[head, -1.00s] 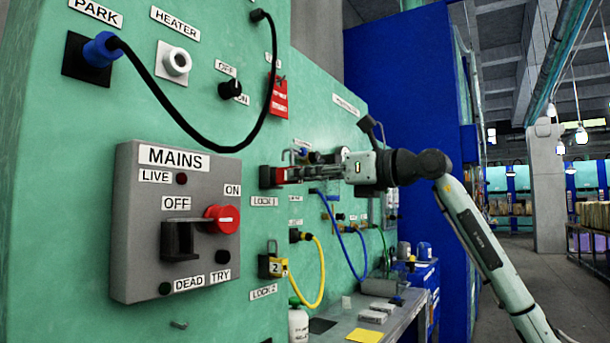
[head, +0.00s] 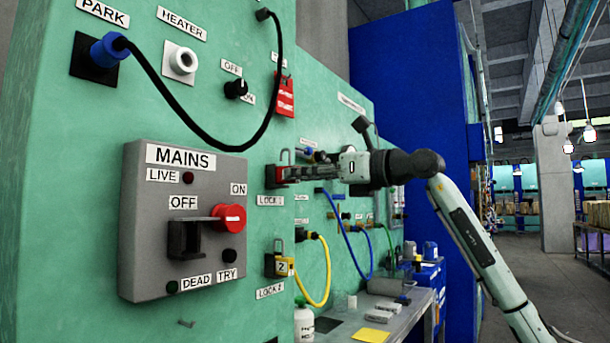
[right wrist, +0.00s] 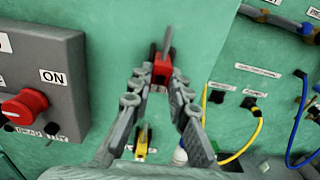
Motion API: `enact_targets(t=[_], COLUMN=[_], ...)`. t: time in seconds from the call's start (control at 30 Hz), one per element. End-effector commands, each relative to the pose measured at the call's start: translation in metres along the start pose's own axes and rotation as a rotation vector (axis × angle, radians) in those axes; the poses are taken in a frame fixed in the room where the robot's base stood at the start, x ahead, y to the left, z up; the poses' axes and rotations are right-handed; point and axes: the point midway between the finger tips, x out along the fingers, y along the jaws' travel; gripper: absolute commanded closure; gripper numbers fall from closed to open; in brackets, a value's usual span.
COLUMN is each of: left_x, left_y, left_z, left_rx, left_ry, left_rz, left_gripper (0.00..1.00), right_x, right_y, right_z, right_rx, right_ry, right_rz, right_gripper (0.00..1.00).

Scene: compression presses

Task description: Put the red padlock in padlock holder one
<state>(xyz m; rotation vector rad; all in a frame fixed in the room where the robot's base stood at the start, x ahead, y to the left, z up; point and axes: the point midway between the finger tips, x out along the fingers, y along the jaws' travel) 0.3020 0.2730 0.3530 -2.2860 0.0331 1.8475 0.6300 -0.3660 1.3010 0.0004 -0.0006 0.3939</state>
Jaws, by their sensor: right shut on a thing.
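The red padlock (head: 283,174) is upright at padlock holder one (head: 269,177), the black holder on the green panel above the LOCK 1 label. The padlock's grey shackle sticks up above its body. My right gripper (head: 291,174) reaches in from the right, shut on the red padlock. In the right wrist view the red padlock body (right wrist: 162,73) is between the fingertips (right wrist: 161,82), with the dark holder behind it. How deep the padlock sits in the holder is hidden. My left gripper is not in view.
A yellow padlock (head: 284,266) hangs in the lower holder by the LOCK 2 label. The grey MAINS box (head: 150,255) with its red knob (head: 229,217) juts out to the left. Yellow and blue cables (head: 327,275) loop below right. A bench (head: 345,330) stands beneath.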

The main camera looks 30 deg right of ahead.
Motion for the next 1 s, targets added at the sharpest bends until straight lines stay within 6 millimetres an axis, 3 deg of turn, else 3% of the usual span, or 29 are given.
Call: enact_targets(t=[0.7,0.73,0.9,1.0], left_x=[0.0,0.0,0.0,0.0], left_y=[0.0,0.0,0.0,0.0], left_z=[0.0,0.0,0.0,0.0], left_rx=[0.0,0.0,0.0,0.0], left_ry=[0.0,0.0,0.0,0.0], left_rz=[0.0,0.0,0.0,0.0], left_gripper=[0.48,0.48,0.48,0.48], right_x=[0.017,0.017,0.017,0.017], right_y=[0.0,0.0,0.0,0.0], right_z=[0.001,0.001,0.0,0.0], right_rx=[0.0,0.0,0.0,0.0], right_ry=[-0.002,-0.002,-0.001,0.0], right_rz=[0.0,0.0,0.0,0.0], right_gripper=[1.0,0.79,0.59,0.59])
